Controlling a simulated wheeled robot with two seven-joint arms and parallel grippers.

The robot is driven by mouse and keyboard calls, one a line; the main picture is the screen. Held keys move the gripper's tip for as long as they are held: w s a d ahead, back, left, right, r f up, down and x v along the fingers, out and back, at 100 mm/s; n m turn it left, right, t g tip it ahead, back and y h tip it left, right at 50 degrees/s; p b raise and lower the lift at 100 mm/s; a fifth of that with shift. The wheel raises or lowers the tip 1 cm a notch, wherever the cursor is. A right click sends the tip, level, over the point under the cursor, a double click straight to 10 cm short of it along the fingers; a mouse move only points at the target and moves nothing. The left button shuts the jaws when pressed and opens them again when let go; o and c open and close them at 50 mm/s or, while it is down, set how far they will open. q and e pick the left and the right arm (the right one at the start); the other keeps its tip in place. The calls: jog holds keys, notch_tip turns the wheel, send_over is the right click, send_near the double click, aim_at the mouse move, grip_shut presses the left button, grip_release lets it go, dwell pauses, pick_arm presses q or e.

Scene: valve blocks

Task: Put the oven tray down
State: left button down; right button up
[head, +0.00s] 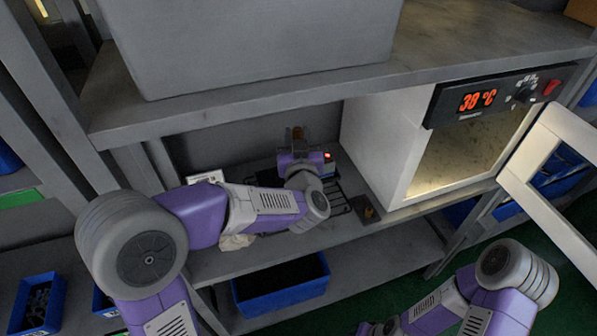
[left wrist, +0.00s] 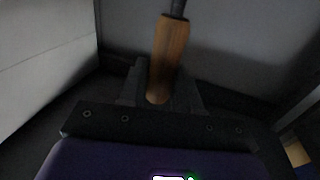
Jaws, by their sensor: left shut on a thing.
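My left gripper (head: 298,148) reaches into the shelf bay left of the oven and mostly hides behind its own wrist in the head view. In the left wrist view, its dark jaws (left wrist: 160,92) are shut on a brown wooden handle (left wrist: 168,55) with a grey metal rod at its far end. I take this for the oven tray's handle; the tray's body does not show clearly. A dark wire rack (head: 338,202) lies on the shelf beside my wrist, partly hidden by it. My right arm is low at the right, and its gripper cannot be made out.
The white oven (head: 375,140) stands just right, its door (head: 548,150) open and its display (head: 478,100) reading 38 °C. A grey upper shelf (head: 300,95) with a grey bin (head: 250,40) hangs overhead. A blue bin (head: 280,290) sits below. A crumpled cloth (head: 236,242) lies near the shelf front.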

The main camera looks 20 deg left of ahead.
pick_arm(q)
notch_tip(320, 180, down, 3)
jog(key=shift+s+r+b, duration=0.1)
jog(key=shift+s+b, duration=0.05)
jog(key=shift+b, duration=0.35)
jog(key=shift+f+b, duration=0.95)
jog(key=shift+f, duration=1.65)
jog(key=shift+f, duration=0.2)
jog(key=c, duration=0.8)
grip_release()
jog(key=shift+f, duration=0.1)
jog(key=shift+r, duration=0.3)
jog(key=p+v, duration=0.1)
jog(key=v, duration=1.1)
jog(key=shift+f, duration=0.15)
